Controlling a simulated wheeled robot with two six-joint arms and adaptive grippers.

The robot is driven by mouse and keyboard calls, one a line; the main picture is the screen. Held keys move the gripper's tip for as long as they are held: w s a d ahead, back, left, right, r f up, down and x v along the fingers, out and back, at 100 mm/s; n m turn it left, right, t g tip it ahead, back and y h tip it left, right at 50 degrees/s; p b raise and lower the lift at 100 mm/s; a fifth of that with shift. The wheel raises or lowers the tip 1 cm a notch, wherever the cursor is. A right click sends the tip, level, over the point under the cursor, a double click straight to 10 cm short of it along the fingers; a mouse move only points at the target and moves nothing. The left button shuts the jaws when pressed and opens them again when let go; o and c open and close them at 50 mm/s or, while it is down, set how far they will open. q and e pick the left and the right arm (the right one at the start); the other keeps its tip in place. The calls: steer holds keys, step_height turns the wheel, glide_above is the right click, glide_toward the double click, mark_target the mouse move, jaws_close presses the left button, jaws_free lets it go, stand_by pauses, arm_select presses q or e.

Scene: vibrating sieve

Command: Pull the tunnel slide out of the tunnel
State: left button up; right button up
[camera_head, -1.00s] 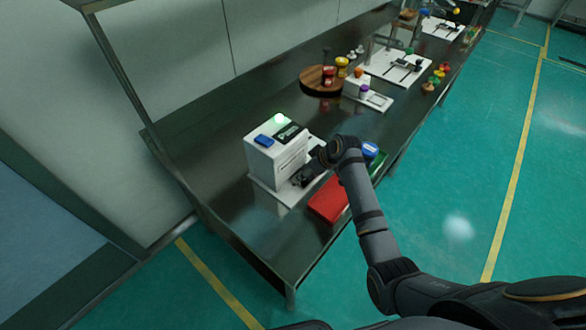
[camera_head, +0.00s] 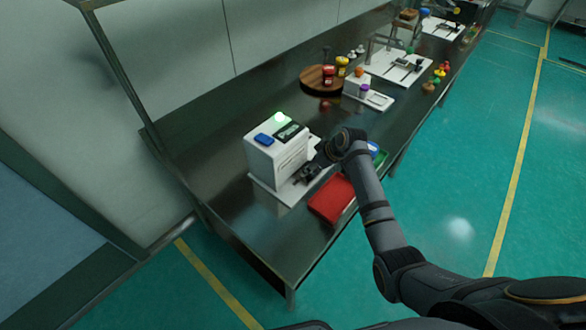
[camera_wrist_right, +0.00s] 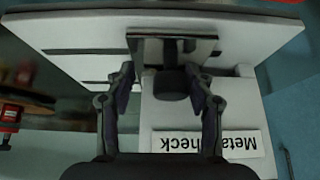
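The white box-shaped machine (camera_head: 268,165) stands on a white base plate at the near end of the table, with a green light on top. In the right wrist view its "MetalCheck" label (camera_wrist_right: 205,143) appears upside down. A dark knob-like handle (camera_wrist_right: 171,84) shows there in front of a grey frame (camera_wrist_right: 145,50), apparently the tunnel slide at the tunnel mouth. My right gripper (camera_head: 312,172) is at the machine's right side. In the wrist view its fingers (camera_wrist_right: 160,73) stand apart on either side of the handle, with a gap at the left finger. My left gripper is not in view.
A red tray (camera_head: 331,199) lies close beside the machine, with a green tray (camera_head: 381,158) and blue item (camera_head: 373,148) behind my arm. A round wooden board (camera_head: 313,82) with jars stands farther along. The table's near-left corner is clear.

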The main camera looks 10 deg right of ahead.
steer(key=shift+w+d+b, duration=0.6)
steer(key=shift+w+d, duration=0.3)
steer(key=shift+d, duration=0.25)
steer(key=shift+w+d+b, duration=0.55)
steer(key=shift+w+d, duration=0.3)
steer(key=shift+d, duration=0.25)
steer(key=shift+w+d+f+b, duration=0.1)
steer(key=shift+w+d+b, duration=0.75)
steer(key=shift+d, duration=0.2)
steer(key=shift+w+d+b, duration=0.8)
steer(key=shift+d+b, duration=0.05)
steer(key=shift+d, duration=0.2)
steer(key=o, duration=1)
